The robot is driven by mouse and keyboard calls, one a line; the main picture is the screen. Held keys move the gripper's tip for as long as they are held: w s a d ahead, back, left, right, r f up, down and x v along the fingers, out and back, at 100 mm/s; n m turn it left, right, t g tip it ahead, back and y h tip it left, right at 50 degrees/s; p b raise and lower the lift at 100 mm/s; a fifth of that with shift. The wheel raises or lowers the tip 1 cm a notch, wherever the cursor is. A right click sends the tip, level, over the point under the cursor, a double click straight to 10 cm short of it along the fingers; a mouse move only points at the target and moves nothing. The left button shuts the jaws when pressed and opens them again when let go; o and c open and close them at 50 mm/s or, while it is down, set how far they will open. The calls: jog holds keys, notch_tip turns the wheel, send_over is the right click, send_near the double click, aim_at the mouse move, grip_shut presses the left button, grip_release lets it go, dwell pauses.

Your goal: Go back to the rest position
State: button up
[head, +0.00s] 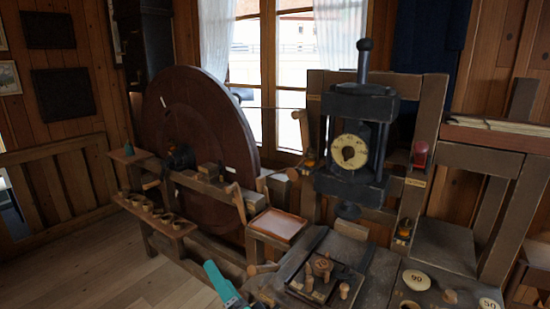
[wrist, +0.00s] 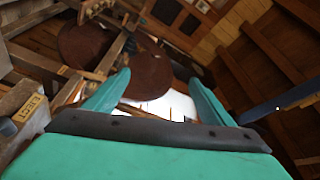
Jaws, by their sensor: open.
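My gripper (wrist: 158,76) shows in the wrist view with its two teal fingers spread apart. Nothing is between the fingers, and behind them are a brown round disc and bright window light. In the head view a teal part of my gripper (head: 222,284) shows at the bottom edge, left of the bench. The rest of my arm is out of that view. Several small turned wooden pieces (head: 323,265) stand on a dark tray on the bench, apart from my gripper.
A black press (head: 352,150) stands on the bench at centre right. A large brown wheel (head: 195,120) stands left of it, with a shelf of small cups (head: 155,212) in front. Round number discs (head: 416,280) lie at the bench's right. The wooden floor (head: 90,265) at left is clear.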

jog(key=s+d+f+m+t+h, duration=0.1)
jog(key=s+d+f+m+h, duration=0.3)
jog(key=s+f, duration=0.6)
jog(key=s+d+f+n+t+h, duration=0.1)
jog(key=s+d+f+h, duration=0.1)
jog(key=s+f+h, duration=0.7)
jog(key=s+d+f+n, duration=0.1)
jog(key=s+d+n, duration=0.1)
jog(key=s, duration=0.5)
jog(key=s+d+f+n+g+y, duration=0.1)
jog(key=s+d+f+n, duration=0.1)
jog(key=s+n, duration=0.2)
jog(key=s+d+f+n+g, duration=0.1)
jog(key=s+d+f+n, duration=0.1)
jog(key=s, duration=0.9)
jog(key=shift+d+n, duration=0.25)
jog(key=shift+n, duration=0.25)
